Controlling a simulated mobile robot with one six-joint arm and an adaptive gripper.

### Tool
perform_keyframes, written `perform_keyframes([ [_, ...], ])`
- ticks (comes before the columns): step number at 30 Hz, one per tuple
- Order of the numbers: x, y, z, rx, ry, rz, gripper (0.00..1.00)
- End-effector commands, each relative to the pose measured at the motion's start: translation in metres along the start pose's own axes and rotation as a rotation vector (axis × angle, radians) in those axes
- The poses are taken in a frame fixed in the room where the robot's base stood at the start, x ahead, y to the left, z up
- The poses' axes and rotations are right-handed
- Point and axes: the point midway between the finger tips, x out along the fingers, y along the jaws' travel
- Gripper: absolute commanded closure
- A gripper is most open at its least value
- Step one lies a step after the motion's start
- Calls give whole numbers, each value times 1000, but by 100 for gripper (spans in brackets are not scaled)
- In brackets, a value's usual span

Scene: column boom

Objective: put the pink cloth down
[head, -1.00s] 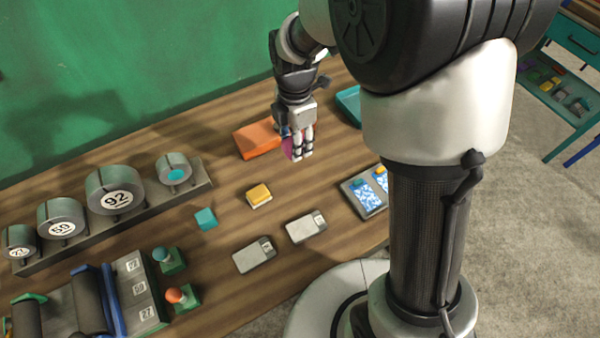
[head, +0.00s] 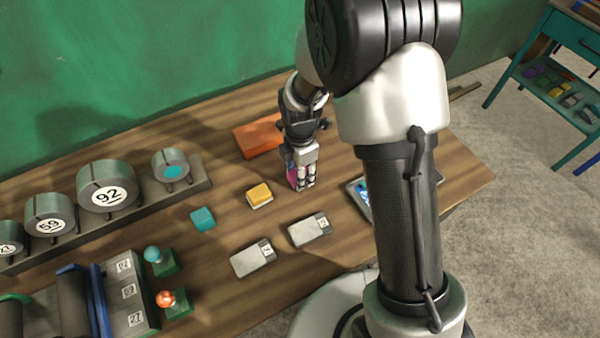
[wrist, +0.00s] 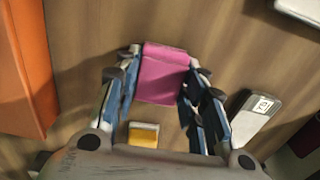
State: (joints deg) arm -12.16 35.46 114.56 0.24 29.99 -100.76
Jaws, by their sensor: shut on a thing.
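The pink cloth (wrist: 163,75) is a small folded piece between the blue-lined fingers of my gripper (wrist: 160,92) in the wrist view. My gripper is shut on it. In the head view my gripper (head: 301,186) points down over the wooden table, with a sliver of the pink cloth (head: 292,178) showing at its left side. The fingers hide most of the cloth there. I cannot tell whether the cloth touches the table.
Two grey labelled blocks (head: 253,259) (head: 310,230) lie in front. Bare wood (head: 430,185) shows at the right.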

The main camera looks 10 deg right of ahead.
Motion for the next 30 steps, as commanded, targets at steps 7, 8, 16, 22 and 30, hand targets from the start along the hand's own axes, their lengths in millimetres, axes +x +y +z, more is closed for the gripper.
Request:
perform_keyframes([
  [7, 2, 0, 0, 0, 0, 0, 85],
  [8, 3, 0, 0, 0, 0, 0, 62],
  [16, 2, 0, 0, 0, 0, 0, 44],
  [22, 2, 0, 0, 0, 0, 1, 42],
  [30, -12, 1, 0, 0, -1, 3, 42],
])
